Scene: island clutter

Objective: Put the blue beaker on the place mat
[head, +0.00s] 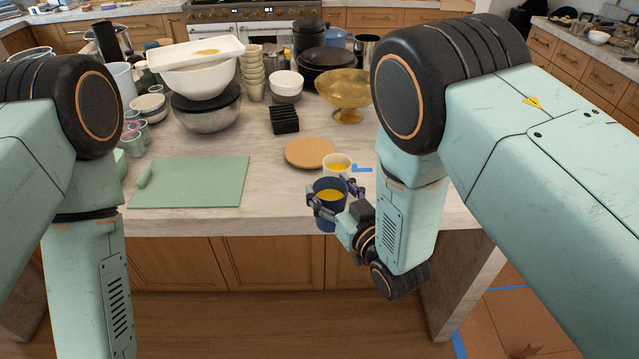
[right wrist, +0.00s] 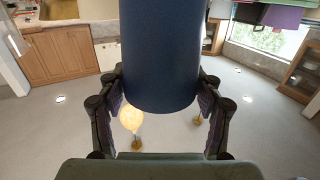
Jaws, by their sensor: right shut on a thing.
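The blue beaker (head: 330,207), dark blue with yellow contents, is upright at the front edge of the island. My right gripper (head: 334,201) is shut on its sides from the right. In the right wrist view the beaker (right wrist: 160,55) fills the space between the finger pads (right wrist: 160,104). I cannot tell whether its base touches the counter. A flat green rectangular mat (head: 200,182) lies to the left, with a small rounded green piece at its left end. It looks like the place mat. My left gripper is out of view.
A cream cup (head: 336,165) with yellow contents stands just behind the beaker, beside blue tape. A round tan disc (head: 310,152) lies behind it. A gold bowl (head: 347,95), black holder (head: 285,120) and stacked bowls (head: 205,110) stand farther back. Bare counter lies between mat and beaker.

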